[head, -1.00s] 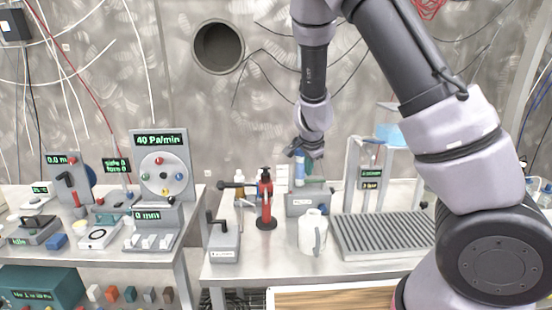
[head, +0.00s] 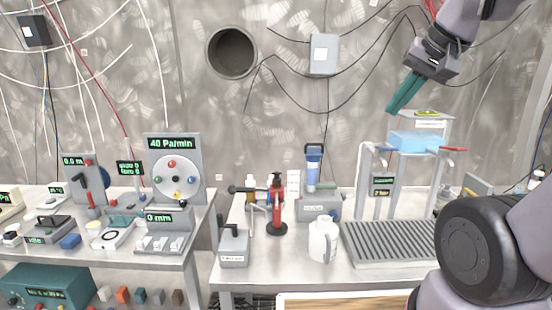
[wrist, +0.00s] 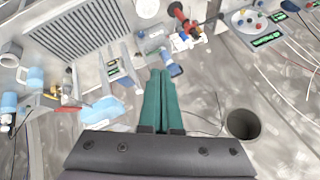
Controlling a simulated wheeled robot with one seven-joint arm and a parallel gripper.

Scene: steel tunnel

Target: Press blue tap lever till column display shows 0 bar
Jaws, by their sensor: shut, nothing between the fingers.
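The tap column (head: 364,188) stands at the right of the middle table in the head view, behind a ribbed grey drain tray (head: 385,243). The column display (head: 383,184) is lit but too small to read. My gripper (head: 392,110) is shut and empty, its green fingers pointing down and left above the blue lever, apart from it. In the wrist view the shut fingers (wrist: 161,75) point towards the bench, and the red lever (wrist: 68,108) shows at the left.
A white pitcher (head: 323,241), a red bottle-like tool (head: 276,205) and a grey device with a blue cylinder (head: 313,160) stand left of the tray. The left table (head: 185,232) holds several instruments. The wall has a round hole (head: 231,53).

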